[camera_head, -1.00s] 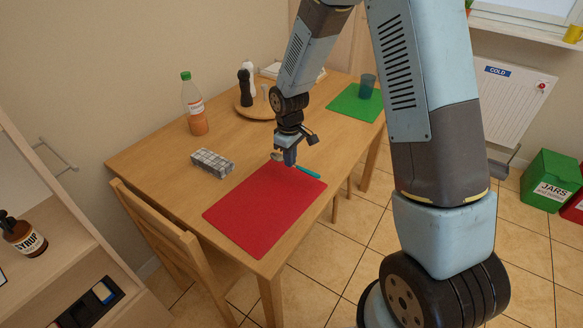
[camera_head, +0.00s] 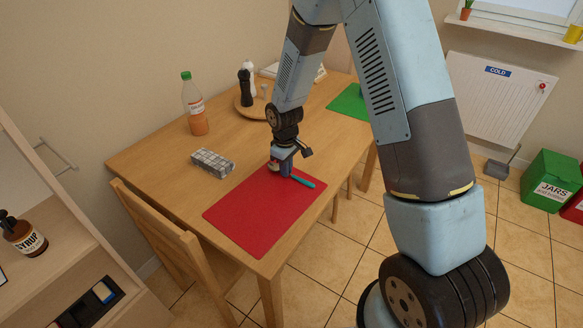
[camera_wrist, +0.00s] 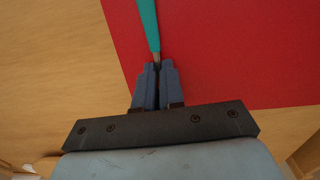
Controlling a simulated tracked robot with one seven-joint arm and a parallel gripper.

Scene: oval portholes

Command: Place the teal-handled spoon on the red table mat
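The red table mat (camera_head: 262,212) lies flat on the near end of the wooden table, and it fills the upper right of the wrist view (camera_wrist: 240,50). The teal-handled spoon (camera_head: 302,182) is at my gripper (camera_head: 285,172), over the mat's far edge. In the wrist view the spoon's teal handle (camera_wrist: 149,22) points away over the mat. My gripper (camera_wrist: 155,75) is closed around the spoon's metal neck. The spoon's bowl is mostly hidden by the gripper. I cannot tell whether the spoon touches the mat.
A checked box (camera_head: 212,163) lies left of the mat. A bottle (camera_head: 194,105) and a round wooden tray (camera_head: 241,108) with shakers stand farther back. A green mat (camera_head: 348,103) is at the far right, partly behind my arm. A chair (camera_head: 165,235) stands at the left edge.

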